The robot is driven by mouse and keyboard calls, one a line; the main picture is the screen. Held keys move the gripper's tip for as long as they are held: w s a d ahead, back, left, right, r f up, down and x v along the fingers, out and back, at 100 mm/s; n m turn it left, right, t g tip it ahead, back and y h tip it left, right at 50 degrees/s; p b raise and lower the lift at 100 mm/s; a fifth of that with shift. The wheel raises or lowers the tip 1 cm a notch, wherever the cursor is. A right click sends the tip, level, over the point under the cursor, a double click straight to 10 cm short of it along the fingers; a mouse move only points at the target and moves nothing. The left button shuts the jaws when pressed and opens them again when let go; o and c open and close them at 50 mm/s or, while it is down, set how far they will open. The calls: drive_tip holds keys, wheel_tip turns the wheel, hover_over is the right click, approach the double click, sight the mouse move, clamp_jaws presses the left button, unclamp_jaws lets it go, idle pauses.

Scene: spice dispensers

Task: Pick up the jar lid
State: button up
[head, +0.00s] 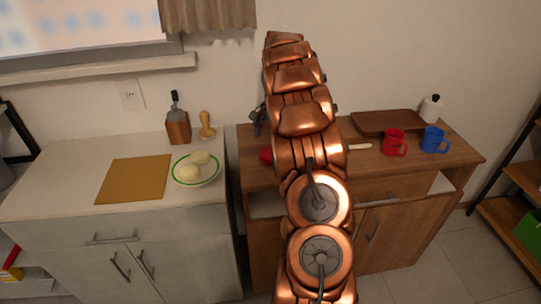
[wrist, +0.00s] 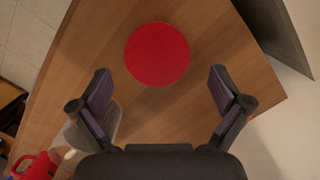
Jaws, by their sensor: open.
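The jar lid (wrist: 157,53) is a flat red disc lying on the wooden counter in the wrist view. In the head view a red edge, likely the same lid (head: 265,156), shows just left of my arm, which hides the rest. My gripper (wrist: 160,76) is open and empty in the wrist view. Its two dark fingers are spread wide, one to each side and slightly below the lid in the picture. Neither finger appears to touch the lid. The height between fingers and lid is hard to tell.
A pale translucent container (wrist: 108,118) is by the left finger. A red object (wrist: 38,165) is at the lower left. On the wooden cabinet stand a red mug (head: 394,142), a blue mug (head: 434,140) and a brown tray (head: 385,122).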

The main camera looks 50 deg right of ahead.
sight(271, 152)
drive_tip(key=shift+s+a+f+p, duration=0.15)
drive_tip(key=shift+f+p, duration=0.8)
drive_tip(key=shift+f, duration=1.6)
drive_tip(key=c, duration=0.8)
drive_tip(key=shift+o, duration=0.2)
drive_tip(key=shift+r, duration=0.1)
